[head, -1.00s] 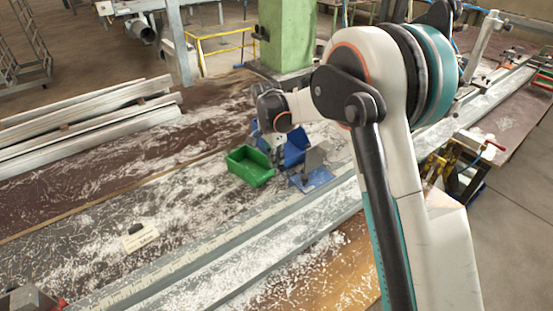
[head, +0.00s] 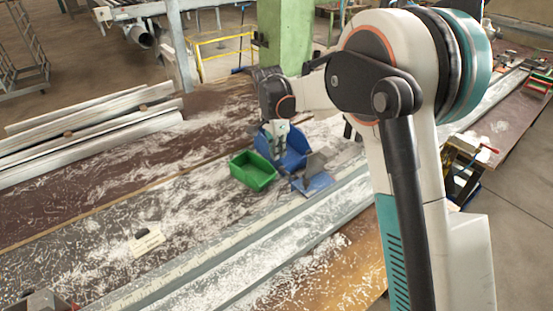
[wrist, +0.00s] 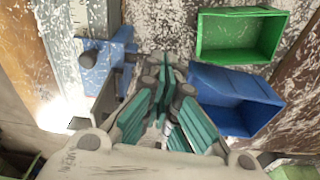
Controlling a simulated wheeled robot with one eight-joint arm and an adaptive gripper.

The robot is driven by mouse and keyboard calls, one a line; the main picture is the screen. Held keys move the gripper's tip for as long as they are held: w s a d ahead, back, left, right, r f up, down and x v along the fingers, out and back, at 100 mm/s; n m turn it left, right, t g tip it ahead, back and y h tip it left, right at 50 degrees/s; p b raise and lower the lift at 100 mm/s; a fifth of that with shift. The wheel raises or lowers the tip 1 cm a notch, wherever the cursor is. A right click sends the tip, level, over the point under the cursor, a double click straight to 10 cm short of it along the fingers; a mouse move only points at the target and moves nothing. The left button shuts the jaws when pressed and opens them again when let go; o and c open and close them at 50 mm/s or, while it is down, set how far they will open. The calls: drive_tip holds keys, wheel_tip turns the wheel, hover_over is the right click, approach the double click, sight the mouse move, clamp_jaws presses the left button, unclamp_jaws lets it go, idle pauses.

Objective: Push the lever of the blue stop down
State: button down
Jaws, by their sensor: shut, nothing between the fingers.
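The blue stop (head: 318,184) stands on the grey rail, with an upright grey plate, in the head view. In the wrist view the blue stop (wrist: 121,48) is at upper left. A dark round knob (wrist: 88,60), which looks like the end of its lever, shows on its left part. My gripper (wrist: 166,68) is shut and empty, its teal-padded fingers together, to the right of the stop and apart from it in the picture. In the head view my gripper (head: 279,153) is over the blue bin, its tips hard to make out. The lever is too small to tell there.
A green bin (head: 252,172) and a blue bin (head: 295,146) stand close beside the stop. A label card (head: 147,242) lies on the bench at front left. Long pale profiles (head: 85,135) lie at far left. The bench between is mostly free, strewn with white shavings.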

drive_tip(key=shift+a+r+p, duration=0.25)
drive_tip(key=shift+r, duration=1.25)
drive_tip(key=shift+a+r+p, duration=0.2)
drive_tip(key=shift+r+p, duration=0.05)
drive_tip(key=shift+r, duration=1.2)
drive_tip(key=shift+d, duration=0.1)
